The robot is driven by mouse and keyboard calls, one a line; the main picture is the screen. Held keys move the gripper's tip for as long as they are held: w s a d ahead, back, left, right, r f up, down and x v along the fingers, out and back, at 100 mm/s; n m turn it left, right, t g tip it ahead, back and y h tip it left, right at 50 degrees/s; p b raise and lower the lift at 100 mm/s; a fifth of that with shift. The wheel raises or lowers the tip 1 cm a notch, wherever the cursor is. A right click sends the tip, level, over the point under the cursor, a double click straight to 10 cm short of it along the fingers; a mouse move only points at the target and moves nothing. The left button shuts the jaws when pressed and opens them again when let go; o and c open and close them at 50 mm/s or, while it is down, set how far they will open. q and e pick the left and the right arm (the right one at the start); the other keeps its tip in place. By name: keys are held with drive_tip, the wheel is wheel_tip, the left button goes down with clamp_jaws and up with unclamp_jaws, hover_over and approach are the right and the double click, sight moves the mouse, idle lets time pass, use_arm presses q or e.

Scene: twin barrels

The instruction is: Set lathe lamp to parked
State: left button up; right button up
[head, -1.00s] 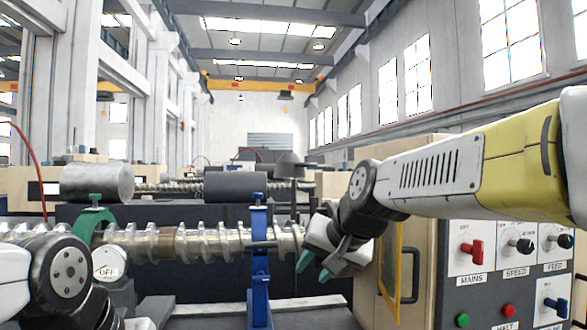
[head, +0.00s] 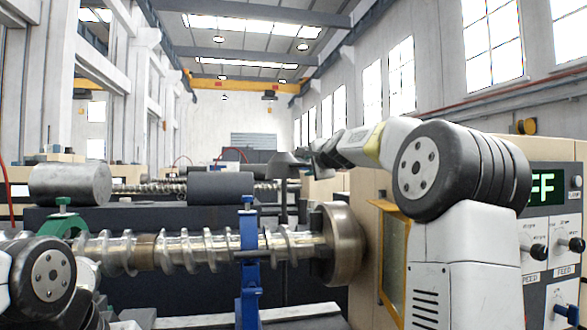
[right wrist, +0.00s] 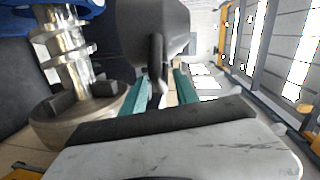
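A dark cone-shaped shade (head: 290,159), which looks like the lathe lamp, stands on a dark upright post behind the chuck in the head view. My right gripper (head: 318,155) is raised just right of it; its fingertips are hard to make out there. In the right wrist view, the gripper (right wrist: 163,88) has its two teal fingers apart. A dark rod (right wrist: 156,55) shows beyond and between them, in front of a large dark grey body (right wrist: 150,22). I cannot tell whether they touch. My left arm is at lower left, its fingers out of frame.
The chuck (head: 342,243) holds a long screw (head: 190,250), with a blue rest (head: 249,265) around it. A yellow-framed guard (head: 394,255) stands right of the chuck. The control panel (head: 537,225) with knobs and a green display (head: 543,188) ending in "FF" is partly behind my right arm.

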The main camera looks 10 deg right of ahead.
drive_tip(key=shift+w+a+f, duration=0.1)
drive_tip(key=shift+w+a, duration=0.05)
drive_tip(key=shift+w, duration=0.65)
drive_tip(key=shift+w+a+f, duration=0.1)
drive_tip(key=shift+w, duration=0.7)
drive_tip(key=shift+c, duration=0.5)
clamp_jaws()
drive_tip(key=shift+f, duration=0.15)
